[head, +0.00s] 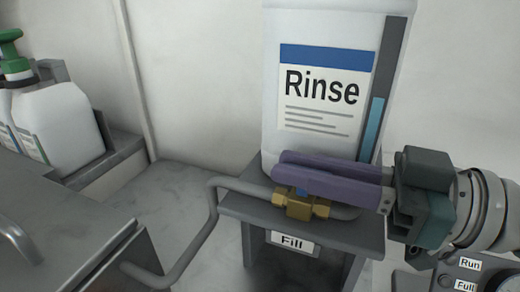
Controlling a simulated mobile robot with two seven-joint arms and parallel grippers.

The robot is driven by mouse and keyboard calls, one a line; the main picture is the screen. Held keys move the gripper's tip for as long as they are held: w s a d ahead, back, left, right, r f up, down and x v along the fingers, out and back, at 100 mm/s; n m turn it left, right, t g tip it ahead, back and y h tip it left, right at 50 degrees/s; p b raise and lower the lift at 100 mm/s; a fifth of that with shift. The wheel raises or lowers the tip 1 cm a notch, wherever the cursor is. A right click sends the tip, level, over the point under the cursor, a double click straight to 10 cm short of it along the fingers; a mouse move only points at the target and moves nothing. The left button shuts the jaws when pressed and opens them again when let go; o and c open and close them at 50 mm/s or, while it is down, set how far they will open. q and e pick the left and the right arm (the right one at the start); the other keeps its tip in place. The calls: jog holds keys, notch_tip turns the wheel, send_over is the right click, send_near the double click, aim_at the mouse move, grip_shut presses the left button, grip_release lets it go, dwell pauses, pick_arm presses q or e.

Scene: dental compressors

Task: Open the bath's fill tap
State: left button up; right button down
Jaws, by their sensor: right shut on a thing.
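The fill tap is a brass valve (300,205) on a grey pipe, above a label reading "Fill" (292,241). A small bit of its blue handle (303,190) shows just above the brass body. My right gripper (282,166) reaches in from the right with long purple fingers. It is shut on the tap's handle, and the fingers hide most of it. How far the handle is turned cannot be seen. My left gripper is not in view.
A white "Rinse" container (325,85) with a blue level strip stands right behind the fingers on a grey stand (350,232). The pipe (205,225) bends down to the left towards a grey metal box. White bottles (58,125) stand at the far left. A panel with "Run" and "Full" labels (470,265) is at the lower right.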

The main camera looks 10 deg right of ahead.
jog(key=shift+g, duration=0.3)
jog(key=c, duration=1.1)
grip_release()
jog(key=b+v, duration=0.1)
jog(key=v, duration=0.9)
